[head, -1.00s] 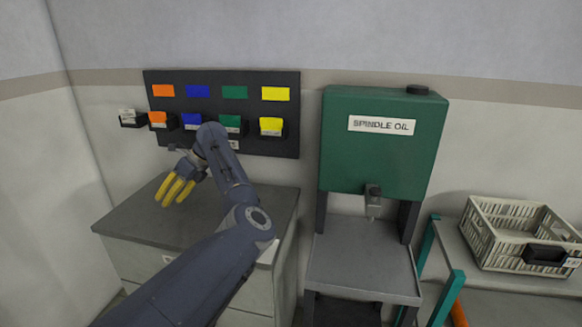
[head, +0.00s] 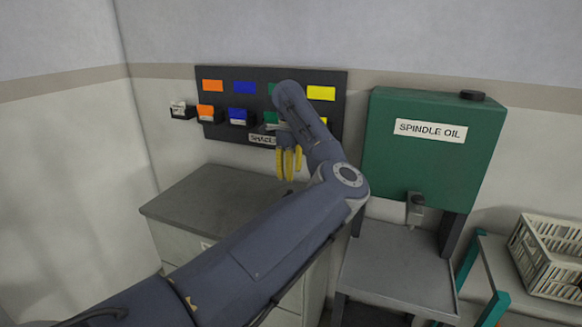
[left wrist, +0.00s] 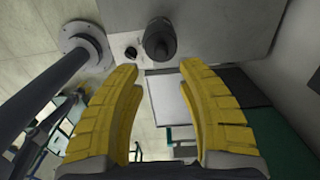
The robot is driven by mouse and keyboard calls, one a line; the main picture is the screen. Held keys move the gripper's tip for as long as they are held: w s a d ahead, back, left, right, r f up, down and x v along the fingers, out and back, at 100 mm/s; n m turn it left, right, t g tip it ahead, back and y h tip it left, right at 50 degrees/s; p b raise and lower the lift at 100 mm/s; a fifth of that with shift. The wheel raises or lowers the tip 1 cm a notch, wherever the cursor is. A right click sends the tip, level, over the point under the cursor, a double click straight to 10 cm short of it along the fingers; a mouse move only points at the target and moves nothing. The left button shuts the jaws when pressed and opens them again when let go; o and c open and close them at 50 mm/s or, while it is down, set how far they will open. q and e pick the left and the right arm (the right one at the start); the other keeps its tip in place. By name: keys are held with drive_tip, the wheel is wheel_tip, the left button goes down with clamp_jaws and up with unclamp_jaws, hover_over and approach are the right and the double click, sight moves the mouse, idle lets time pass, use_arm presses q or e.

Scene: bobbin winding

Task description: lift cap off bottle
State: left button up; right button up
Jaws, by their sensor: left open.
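My left gripper (head: 288,178) has yellow fingers pointing down, in front of the bin rack and over the back right part of the grey cabinet top. In the left wrist view its fingers (left wrist: 160,75) are wide apart with nothing between them. A dark round thing (left wrist: 160,40) lies beyond the fingertips in that view, at the edge of a grey surface. I cannot tell whether it is the bottle or its cap. No bottle or cap can be made out in the head view, where my left arm hides part of the cabinet. My right gripper is not in view.
The grey cabinet top (head: 200,205) is bare where it shows. A black rack (head: 338,112) with coloured bins is on the wall behind. A green spindle oil tank (head: 430,160) stands right of my arm, with a pale crate (head: 550,255) further right.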

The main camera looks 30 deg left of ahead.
sight(290, 191)
use_arm(q)
drive_tip(key=shift+f, duration=3.4)
clamp_jaws()
drive_tip(key=shift+r, duration=2.25)
drive_tip(key=c, duration=0.8)
unclamp_jaws()
